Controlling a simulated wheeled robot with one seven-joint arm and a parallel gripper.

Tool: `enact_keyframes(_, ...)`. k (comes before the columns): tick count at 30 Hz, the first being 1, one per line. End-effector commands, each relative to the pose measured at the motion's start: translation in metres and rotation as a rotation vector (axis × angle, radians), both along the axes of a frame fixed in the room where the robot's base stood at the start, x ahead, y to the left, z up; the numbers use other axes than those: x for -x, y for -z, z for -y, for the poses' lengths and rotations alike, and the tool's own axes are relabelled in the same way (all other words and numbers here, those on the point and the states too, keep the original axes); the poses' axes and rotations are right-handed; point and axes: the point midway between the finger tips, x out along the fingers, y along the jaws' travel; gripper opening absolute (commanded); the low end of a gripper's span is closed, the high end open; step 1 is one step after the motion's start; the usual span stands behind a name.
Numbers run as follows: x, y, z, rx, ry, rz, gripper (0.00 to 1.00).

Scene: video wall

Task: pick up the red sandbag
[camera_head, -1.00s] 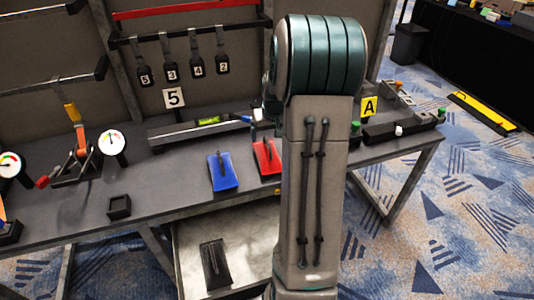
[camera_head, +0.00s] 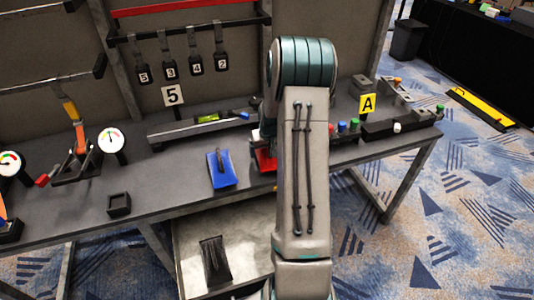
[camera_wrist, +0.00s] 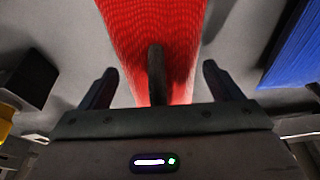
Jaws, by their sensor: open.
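The red sandbag (camera_head: 265,160) lies on the grey workbench, just right of the blue sandbag (camera_head: 222,169). My arm hides most of it in the head view. In the wrist view the red sandbag (camera_wrist: 150,30) fills the top middle, with its dark strap handle (camera_wrist: 156,75) standing toward the camera. My gripper (camera_wrist: 157,82) is open, with one finger on each side of the handle. The fingers look apart from the handle. In the head view the gripper is mostly hidden behind my arm.
The blue sandbag also shows at the right edge of the wrist view (camera_wrist: 300,45). A black sandbag (camera_head: 215,262) lies on the lower shelf. A rail with a level (camera_head: 200,125) stands behind the bags. A small black box (camera_head: 119,205) sits to the left.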

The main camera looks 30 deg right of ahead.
Motion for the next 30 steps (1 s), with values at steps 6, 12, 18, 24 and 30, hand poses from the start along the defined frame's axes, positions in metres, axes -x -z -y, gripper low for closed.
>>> enact_keyframes(6,-0.001,0.003,0.0,0.0,0.0,0.001,0.85)
enact_keyframes(12,-0.001,0.003,0.0,0.0,0.0,0.001,0.47)
enact_keyframes(18,-0.002,0.0,0.001,0.003,0.0,0.005,0.0)
enact_keyframes(24,-0.002,0.0,0.001,0.003,0.0,0.005,0.0)
enact_keyframes(30,-0.003,-0.01,0.002,0.005,0.001,0.009,0.0)
